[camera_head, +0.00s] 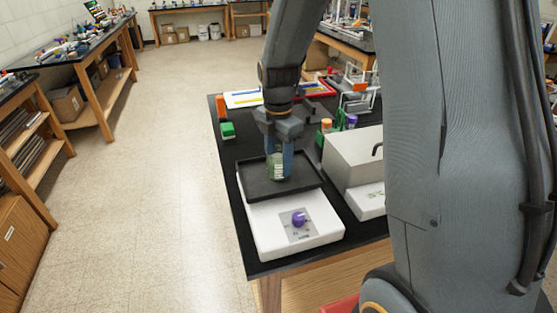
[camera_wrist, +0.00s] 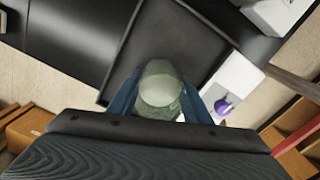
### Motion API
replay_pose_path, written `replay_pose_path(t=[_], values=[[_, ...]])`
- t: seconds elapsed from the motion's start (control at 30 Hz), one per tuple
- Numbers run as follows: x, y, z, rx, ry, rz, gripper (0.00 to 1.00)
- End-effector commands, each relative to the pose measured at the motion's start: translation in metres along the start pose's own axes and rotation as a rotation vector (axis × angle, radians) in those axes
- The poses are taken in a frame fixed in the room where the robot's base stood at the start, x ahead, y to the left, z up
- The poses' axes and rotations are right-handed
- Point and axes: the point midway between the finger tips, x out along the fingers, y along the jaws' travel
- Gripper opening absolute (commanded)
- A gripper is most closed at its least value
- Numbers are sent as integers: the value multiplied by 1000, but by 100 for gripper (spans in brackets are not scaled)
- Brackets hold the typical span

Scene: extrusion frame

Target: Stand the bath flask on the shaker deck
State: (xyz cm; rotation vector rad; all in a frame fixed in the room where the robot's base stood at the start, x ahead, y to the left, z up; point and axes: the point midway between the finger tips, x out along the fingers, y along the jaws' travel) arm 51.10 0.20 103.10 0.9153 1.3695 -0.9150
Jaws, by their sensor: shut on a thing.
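The bath flask (camera_head: 275,167) is a pale green, see-through vessel, upright between the fingers of my gripper (camera_head: 279,160). My gripper is shut on it from above. In the wrist view the flask (camera_wrist: 160,92) shows from the top between the two blue fingers (camera_wrist: 160,100). The shaker (camera_head: 296,226) is a white box with a purple knob, and its deck (camera_head: 255,190) is a black, rimmed tray. The flask is over the deck, low down near its middle. I cannot tell whether its base touches the deck.
A grey lidded box (camera_head: 352,157) stands close on the right of the shaker. A green block (camera_head: 228,130) and an orange item (camera_head: 221,107) are at the table's left edge. Bottles with orange and purple caps (camera_head: 326,125) stand behind. Open floor (camera_head: 170,190) lies left.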

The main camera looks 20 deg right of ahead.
Motion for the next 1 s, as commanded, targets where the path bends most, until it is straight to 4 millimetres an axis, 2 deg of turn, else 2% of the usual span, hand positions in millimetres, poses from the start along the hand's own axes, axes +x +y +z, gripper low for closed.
replay_pose_path(t=[0.03, 0.13, 0.43, 0.57, 0.73, 1.0], values=[[1, 0, 0, 0, 0, 0, 46], [1, 0, 0, 0, 0, 0, 63], [0, 0, 0, 0, 0, 0, 63], [-7, 1, 0, 0, -1, 3, 63], [-31, 2, 1, 0, -3, 6, 63], [-86, 2, 1, 0, -2, 6, 63]])
